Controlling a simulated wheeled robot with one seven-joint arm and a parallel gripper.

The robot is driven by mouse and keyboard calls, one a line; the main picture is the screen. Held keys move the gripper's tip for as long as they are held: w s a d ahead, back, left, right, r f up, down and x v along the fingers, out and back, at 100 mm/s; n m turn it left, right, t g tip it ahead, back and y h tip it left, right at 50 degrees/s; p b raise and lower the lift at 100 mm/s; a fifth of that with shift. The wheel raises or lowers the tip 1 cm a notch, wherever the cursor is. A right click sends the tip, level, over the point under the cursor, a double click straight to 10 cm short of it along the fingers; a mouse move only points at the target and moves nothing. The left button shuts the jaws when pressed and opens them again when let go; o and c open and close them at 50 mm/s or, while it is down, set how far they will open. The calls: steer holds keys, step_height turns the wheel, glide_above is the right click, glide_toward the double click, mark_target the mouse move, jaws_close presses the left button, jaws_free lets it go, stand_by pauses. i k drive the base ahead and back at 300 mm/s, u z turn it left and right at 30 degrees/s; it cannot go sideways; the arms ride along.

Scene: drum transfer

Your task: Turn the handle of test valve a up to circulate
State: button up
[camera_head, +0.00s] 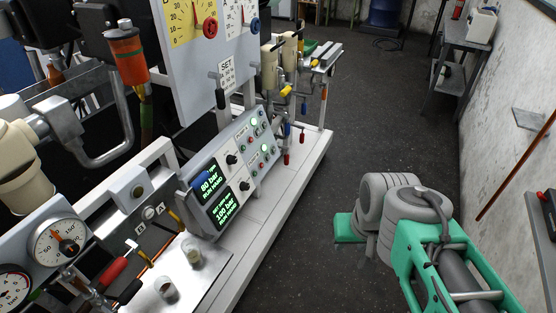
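A panel with small labels B and A (155,211) stands at the lower left, behind a white ledge. Near it are a red-handled lever (112,268), a black-handled lever (130,291) and thin yellow-handled levers (146,259). I cannot tell for sure which of these is the handle of test valve a, nor read its position marks. My green and grey arm is folded at the lower right, well apart from the levers across the floor. No gripper fingers show; the arm's end is hidden or outside the view.
Two round gauges (58,241) sit at the lower left. A sloped console (228,172) with green displays stands on the white bench (290,178). Small cups (167,290) stand on the front plate. Dark floor (345,110) is open between bench and right wall. A grey table (459,50) stands far right.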

mark_target(199, 182)
steer(key=z, duration=0.9)
steer(key=i, duration=3.1)
steer(key=u, duration=5.4)
steer(key=i, duration=0.5)
steer(key=z, duration=0.05)
